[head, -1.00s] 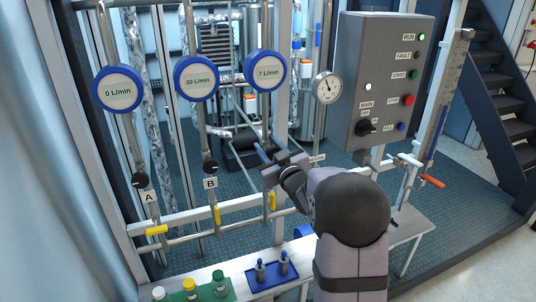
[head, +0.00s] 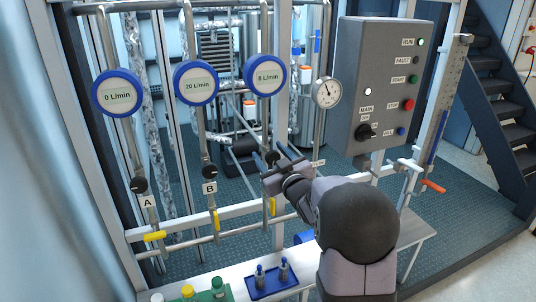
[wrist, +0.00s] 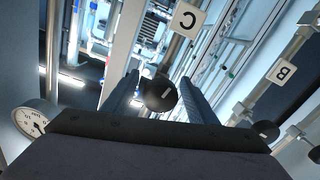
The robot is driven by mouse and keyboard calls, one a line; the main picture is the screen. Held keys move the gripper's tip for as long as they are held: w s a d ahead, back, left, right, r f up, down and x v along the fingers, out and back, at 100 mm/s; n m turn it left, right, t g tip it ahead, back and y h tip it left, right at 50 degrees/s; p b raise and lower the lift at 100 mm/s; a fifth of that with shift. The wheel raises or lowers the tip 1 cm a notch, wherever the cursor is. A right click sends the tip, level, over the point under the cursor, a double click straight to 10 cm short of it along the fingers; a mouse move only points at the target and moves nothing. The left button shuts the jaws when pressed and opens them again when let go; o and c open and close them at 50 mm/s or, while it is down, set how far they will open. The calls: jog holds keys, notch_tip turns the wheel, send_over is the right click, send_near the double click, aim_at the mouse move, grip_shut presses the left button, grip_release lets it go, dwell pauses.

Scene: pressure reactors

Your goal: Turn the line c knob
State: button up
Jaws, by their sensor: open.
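The line C knob (wrist: 160,94) is round and black with a light mark. In the wrist view it sits between the two spread fingers of my open gripper (wrist: 159,80), with the C label (wrist: 187,20) above it. I cannot tell whether a finger touches it. In the head view my gripper (head: 268,160) is at the third pipe, and the dark knob (head: 272,156) shows partly between the fingers. The blue-rimmed line C display (head: 265,76) above reads 8 L/min.
Knobs A (head: 138,185) and B (head: 209,171) are to the left, under displays reading 0 and 20 L/min. A grey control box (head: 385,85) and a gauge (head: 326,92) stand right. Yellow valve handles (head: 272,206) are below. A bench holds bottles and a blue tray (head: 258,291).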

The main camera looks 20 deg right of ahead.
aim_at(274, 160)
jog(key=shift+s+b, duration=0.95)
jog(key=shift+s, duration=1.9)
jog(key=s+d+f+m+g+h, duration=0.1)
jog(key=s+d+f+g+h, duration=0.15)
jog(key=f, duration=0.45)
jog(key=s+d+f+m+g+h, duration=0.1)
jog(key=s+d+f+m+g, duration=0.2)
jog(key=f, duration=0.4)
jog(key=s+f+m+g, duration=0.1)
jog(key=s+f+g, duration=0.7)
jog(key=s+f, duration=0.3)
jog(key=s+a+f+m+g+y, duration=0.1)
jog(key=s+a+g, duration=0.1)
jog(key=s+a, duration=0.4)
jog(key=s+a+f+g+y, duration=0.2)
jog(key=s+a+g, duration=0.1)
jog(key=s, duration=0.5)
jog(key=s+a+r+n, duration=0.2)
jog(key=a+n, duration=0.1)
jog(key=a, duration=0.7)
jog(key=shift+a+r, duration=0.3)
jog(key=shift+a, duration=0.05)
